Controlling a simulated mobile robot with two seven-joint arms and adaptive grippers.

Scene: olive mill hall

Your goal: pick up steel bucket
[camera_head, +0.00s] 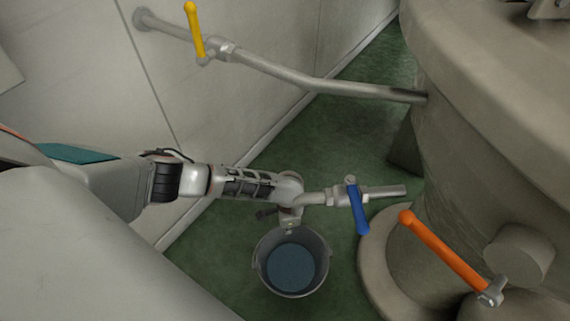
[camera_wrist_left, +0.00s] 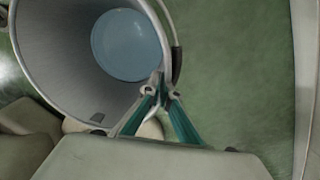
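The steel bucket (camera_head: 321,262) is upright, low over or on the green floor, below the tap with the blue lever. A round blue-grey surface shows inside it. My left gripper (camera_head: 289,227) is at the bucket's rim on its upper side in the head view. In the left wrist view, the bucket (camera_wrist_left: 62,58) fills the upper left, and the left gripper's (camera_wrist_left: 163,84) two green fingers come together at its rim, one on each side of the wall. Whether the bucket touches the floor is not clear. My right gripper is not in view.
A pipe with a blue lever valve (camera_head: 357,206) runs just above the bucket. A large beige tank (camera_head: 480,150) with an orange lever (camera_head: 444,252) stands right. A pipe with a yellow lever (camera_head: 194,28) crosses the top. Green floor (camera_head: 225,245) is clear left of the bucket.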

